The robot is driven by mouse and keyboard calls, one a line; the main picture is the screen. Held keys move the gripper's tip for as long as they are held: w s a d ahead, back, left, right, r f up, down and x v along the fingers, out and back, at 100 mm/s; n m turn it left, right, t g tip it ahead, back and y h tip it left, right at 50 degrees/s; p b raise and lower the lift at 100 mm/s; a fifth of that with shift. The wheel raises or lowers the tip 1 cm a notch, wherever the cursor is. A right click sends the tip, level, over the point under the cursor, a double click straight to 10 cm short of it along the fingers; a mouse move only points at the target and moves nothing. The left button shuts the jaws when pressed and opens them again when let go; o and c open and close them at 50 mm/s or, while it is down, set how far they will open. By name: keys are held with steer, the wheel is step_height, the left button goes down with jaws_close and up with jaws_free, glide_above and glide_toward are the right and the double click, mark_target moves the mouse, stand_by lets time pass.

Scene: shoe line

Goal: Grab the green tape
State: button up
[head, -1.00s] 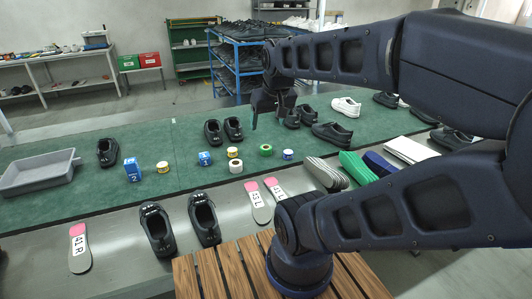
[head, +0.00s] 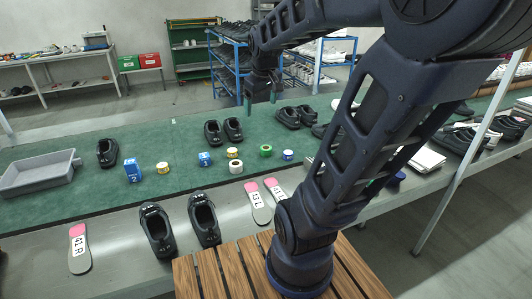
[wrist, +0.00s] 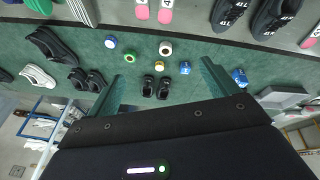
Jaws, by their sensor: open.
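The green tape (head: 266,150) is a small ring lying flat on the green mat (head: 330,163), between a yellow tape (head: 233,153) and a blue tape (head: 287,155). It also shows in the wrist view (wrist: 129,56), up and left of centre. A white tape (head: 236,167) lies nearer my base. My gripper (head: 260,100) is open and empty, pointing down, raised above the far part of the mat, beyond and above the green tape. In the wrist view its two fingers (wrist: 163,82) are wide apart, with a black pair of shoes (wrist: 156,87) seen between them.
Blue boxes (head: 204,159) and black shoes (head: 205,219) stand on the line near the tapes. A grey tray (head: 37,172) is at the left. Insoles (head: 260,203) lie at the near edge. Blue shelving (head: 228,72) stands behind.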

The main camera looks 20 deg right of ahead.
steer(key=w+d+f+n, duration=0.2)
steer(key=w+d+n, duration=0.15)
steer(key=w, duration=0.75)
steer(key=n+g, duration=0.4)
steer(key=n, duration=0.8)
glide_above(266, 148)
steer(key=s+a, duration=0.1)
steer(key=s, duration=0.1)
step_height(266, 148, down, 32)
steer(key=f, duration=0.5)
steer(key=shift+s+a, duration=0.15)
steer(key=shift+s, duration=0.05)
steer(key=shift+w+d+f, duration=0.15)
steer(key=shift+d+f, duration=0.05)
steer(key=shift+f, duration=1.2)
steer(key=shift+w+d+f, duration=0.15)
steer(key=shift+f, duration=1.2)
steer(key=c, duration=1.1)
steer(key=shift+r, duration=0.1)
